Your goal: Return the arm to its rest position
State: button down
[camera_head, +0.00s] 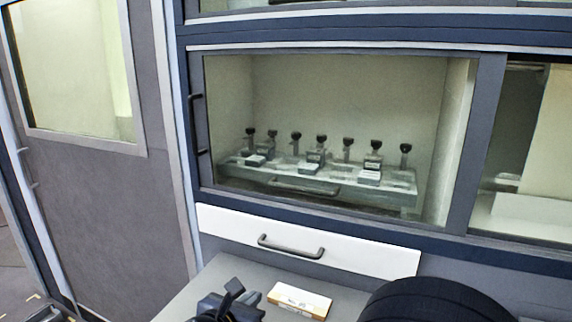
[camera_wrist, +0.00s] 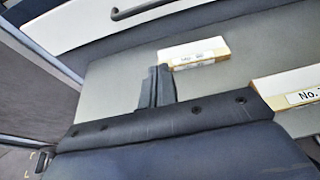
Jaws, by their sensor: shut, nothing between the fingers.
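My gripper (camera_head: 232,296) is low in the head view, over the grey shelf in front of the white drawer. Its dark fingers (camera_wrist: 157,82) are together in the wrist view, with nothing between them. Part of my dark arm (camera_head: 438,302) fills the lower right of the head view. A small pale block with a white label (camera_head: 299,300) lies on the shelf just right of my gripper. In the wrist view, a labelled pale block (camera_wrist: 193,53) appears just beyond the fingertips; I cannot tell whether they touch.
A white drawer (camera_head: 306,244) with a dark handle is behind the shelf (camera_head: 205,290). Above it, a closed glass window (camera_head: 330,110) shows a tray (camera_head: 390,197) with several black-knobbed fixtures. A second labelled block (camera_wrist: 300,92) is at the wrist view's right. A grey door (camera_head: 105,205) stands left.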

jog(key=s+a, duration=0.3)
jog(key=s, duration=0.4)
jog(key=s+a+b, duration=0.1)
jog(key=s+a, duration=0.2)
jog(key=s, duration=0.4)
jog(key=shift+s+b, duration=0.3)
